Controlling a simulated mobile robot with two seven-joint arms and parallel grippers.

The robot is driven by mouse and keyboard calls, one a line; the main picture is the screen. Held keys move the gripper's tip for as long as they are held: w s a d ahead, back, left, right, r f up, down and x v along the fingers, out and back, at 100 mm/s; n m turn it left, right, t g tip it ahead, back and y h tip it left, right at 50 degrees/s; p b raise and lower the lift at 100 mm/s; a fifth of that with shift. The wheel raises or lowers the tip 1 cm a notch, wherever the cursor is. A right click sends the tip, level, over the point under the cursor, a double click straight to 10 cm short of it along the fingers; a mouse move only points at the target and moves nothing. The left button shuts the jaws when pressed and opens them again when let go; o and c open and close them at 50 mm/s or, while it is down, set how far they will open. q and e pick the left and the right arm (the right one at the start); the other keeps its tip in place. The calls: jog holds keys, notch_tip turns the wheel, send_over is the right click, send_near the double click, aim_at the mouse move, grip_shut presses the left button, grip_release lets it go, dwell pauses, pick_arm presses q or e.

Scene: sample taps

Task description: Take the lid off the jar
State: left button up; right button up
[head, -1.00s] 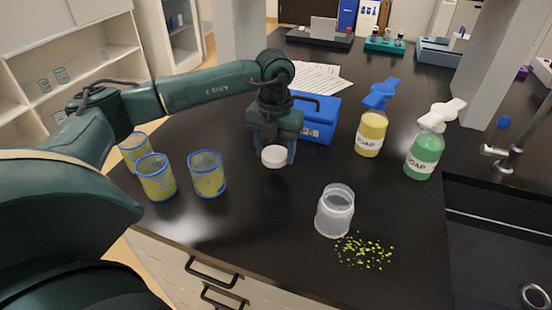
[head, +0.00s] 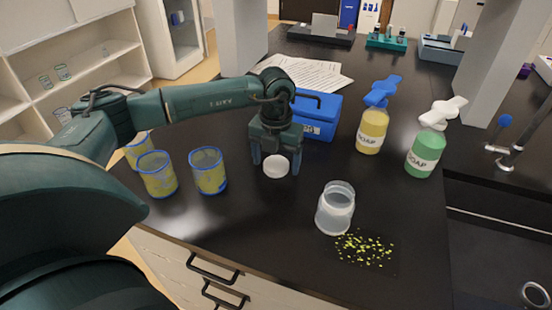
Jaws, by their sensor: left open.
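The jar (head: 335,209) is a translucent, whitish container standing upright on the black counter, with its mouth uncovered. A round white lid (head: 276,167) lies at the counter to the left of the jar and behind it, apart from it. My left gripper (head: 276,166) points down over the lid, with its two fingers open, one on each side of it. I cannot tell whether a finger touches the lid. My right gripper is not in view.
Several blue-rimmed yellow cups (head: 208,172) stand to the left. A blue box (head: 316,117) is behind my gripper. Yellow (head: 371,131) and green (head: 425,151) soap bottles stand at the right. Yellow-green bits (head: 364,249) lie before the jar, and a sink (head: 500,260) is at the right.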

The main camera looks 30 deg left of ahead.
aim_at(276, 164)
pick_arm(q)
notch_tip(276, 164, up, 12)
jog(key=b, duration=0.1)
jog(key=shift+r, duration=0.2)
dwell(0.3)
